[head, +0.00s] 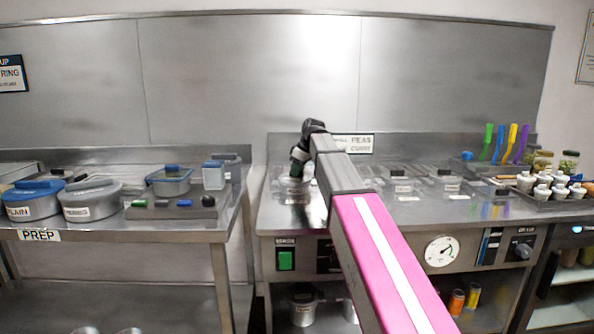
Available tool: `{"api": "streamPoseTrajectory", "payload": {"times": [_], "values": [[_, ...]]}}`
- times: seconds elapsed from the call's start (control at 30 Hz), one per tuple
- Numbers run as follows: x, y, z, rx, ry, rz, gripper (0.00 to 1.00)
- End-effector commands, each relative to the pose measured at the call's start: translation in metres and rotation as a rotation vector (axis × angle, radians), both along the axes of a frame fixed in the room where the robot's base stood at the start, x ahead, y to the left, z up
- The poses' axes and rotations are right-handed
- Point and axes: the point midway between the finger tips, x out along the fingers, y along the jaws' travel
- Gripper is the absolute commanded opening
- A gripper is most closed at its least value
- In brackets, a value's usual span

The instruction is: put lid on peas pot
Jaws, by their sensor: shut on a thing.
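My gripper (297,172) is at the back left of the steel range and points down, shut on what looks like a lid (292,180). A small pot (295,197) with a pale label on its front is directly under it. The label is too small to read, so I cannot tell for sure that it is the peas pot. I cannot tell whether the lid touches the rim. A sign (362,143) behind my arm reads "PEAS" and "CURRY", its left part covered. My arm hides the middle of the range.
More lidded pans (403,188) stand right of my arm. A tray of small white jars (548,188) is at the far right, with coloured-handled tools (500,145) behind. The prep table (150,228) at left holds labelled containers (90,198). A gap separates the two.

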Motion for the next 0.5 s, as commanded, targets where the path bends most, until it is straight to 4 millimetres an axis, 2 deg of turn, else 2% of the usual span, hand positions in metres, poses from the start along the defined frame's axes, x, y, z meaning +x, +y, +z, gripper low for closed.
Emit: {"api": "streamPoseTrajectory", "payload": {"times": [0.23,0.27,0.33,0.37,0.5], "values": [[0.0001,0.0001,0.0003,0.000,0.000,0.000,0.00],[0.0001,0.0001,0.0003,0.000,0.000,0.000,0.21],[0.0001,0.0001,0.0003,0.000,0.000,0.000,0.44],[0.0001,0.0001,0.0003,0.000,0.000,0.000,0.47],[0.0001,0.0000,0.0003,0.000,0.000,0.000,0.47]]}}
